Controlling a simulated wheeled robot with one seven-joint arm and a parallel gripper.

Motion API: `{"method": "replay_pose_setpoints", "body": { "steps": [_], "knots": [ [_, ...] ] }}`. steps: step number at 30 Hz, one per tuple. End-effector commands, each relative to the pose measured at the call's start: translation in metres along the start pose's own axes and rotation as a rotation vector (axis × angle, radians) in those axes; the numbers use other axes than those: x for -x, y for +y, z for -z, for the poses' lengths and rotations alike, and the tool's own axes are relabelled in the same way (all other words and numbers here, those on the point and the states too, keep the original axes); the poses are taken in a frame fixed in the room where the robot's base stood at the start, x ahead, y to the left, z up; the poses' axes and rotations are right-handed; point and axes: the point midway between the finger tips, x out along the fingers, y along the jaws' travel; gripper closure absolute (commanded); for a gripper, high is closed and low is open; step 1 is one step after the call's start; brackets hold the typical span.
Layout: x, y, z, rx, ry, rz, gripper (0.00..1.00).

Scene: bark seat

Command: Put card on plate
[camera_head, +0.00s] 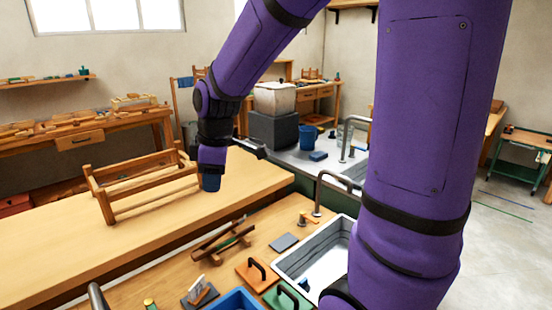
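A small whitish upright piece (196,285), possibly the card, stands in or against a dark block with wood at the front of the near bench. A flat grey square (284,242) lies on the bench left of the sink; it may be the plate, but I cannot tell.
A wooden frame (150,184) stands on the long bench. Nearer are a wooden rack (222,240), an orange handled block (257,274), a green handled block (287,298), a blue tray (240,302) and a sink (290,262) with a tap. The long bench's front is clear.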

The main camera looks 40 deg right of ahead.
Motion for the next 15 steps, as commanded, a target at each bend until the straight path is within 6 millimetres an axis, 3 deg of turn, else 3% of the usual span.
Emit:
{"method": "replay_pose_setpoints", "body": {
  "steps": [1,6,15],
  "knots": [
    [0.015,-0.008,-0.004,-0.047,0.006,-0.026,0.67],
    [0.051,-0.033,-0.021,-0.231,0.030,-0.087,0.67],
    [0.102,-0.082,-0.057,-0.561,0.111,-0.176,0.67]
  ]
}}
